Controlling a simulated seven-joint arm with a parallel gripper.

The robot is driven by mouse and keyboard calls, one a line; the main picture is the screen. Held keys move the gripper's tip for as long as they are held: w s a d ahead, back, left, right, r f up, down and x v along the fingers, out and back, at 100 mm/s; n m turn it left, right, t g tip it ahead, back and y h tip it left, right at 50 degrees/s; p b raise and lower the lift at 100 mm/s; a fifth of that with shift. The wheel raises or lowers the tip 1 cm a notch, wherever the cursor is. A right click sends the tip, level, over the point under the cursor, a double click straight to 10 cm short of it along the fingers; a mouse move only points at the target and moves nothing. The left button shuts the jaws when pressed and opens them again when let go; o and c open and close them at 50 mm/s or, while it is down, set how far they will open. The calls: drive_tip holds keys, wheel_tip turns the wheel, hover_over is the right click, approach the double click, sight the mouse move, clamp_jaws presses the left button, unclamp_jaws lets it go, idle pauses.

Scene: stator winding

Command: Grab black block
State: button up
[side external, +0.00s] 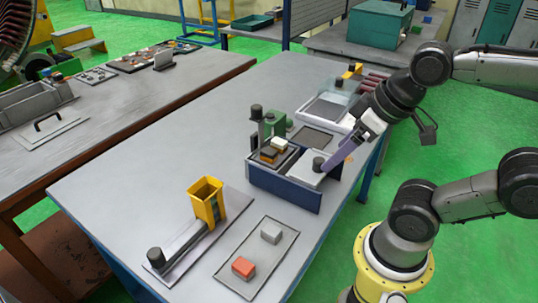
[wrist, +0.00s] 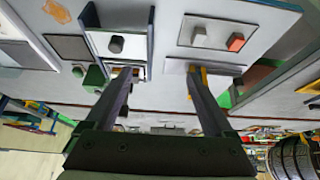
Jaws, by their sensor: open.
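A small black block (side external: 268,153) lies in the left compartment of a blue box (side external: 285,190), beside a white block (side external: 280,143) and orange-brown pieces, in the side external view. I cannot pick out the black block in the wrist view, where a finger covers part of that compartment. My gripper (side external: 335,160) is at the right side of the blue box, near its dark round knob (side external: 318,164), to the right of the black block. In the wrist view my gripper (wrist: 160,72) has its two fingers wide apart with nothing held between them.
A flat tray (side external: 225,272) in front holds a grey block (side external: 271,232) and an orange-red block (side external: 243,267). A yellow hopper (side external: 206,200) stands on a plate to the left. A green fixture (side external: 274,122) stands behind the box. The table's left middle is clear.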

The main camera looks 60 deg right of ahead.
drive_tip(key=w+r+m+g, duration=0.1)
drive_tip(key=w+r+m, duration=0.45)
drive_tip(key=m, duration=0.35)
drive_tip(key=m+g, duration=0.5)
drive_tip(key=m, duration=0.4)
hover_over(268, 151)
wheel_tip(268, 151, down, 12)
drive_tip(key=shift+s+r, duration=0.1)
drive_tip(key=shift+s, duration=0.05)
drive_tip(key=shift+f, duration=3.15)
clamp_jaws()
drive_tip(key=shift+r, duration=0.15)
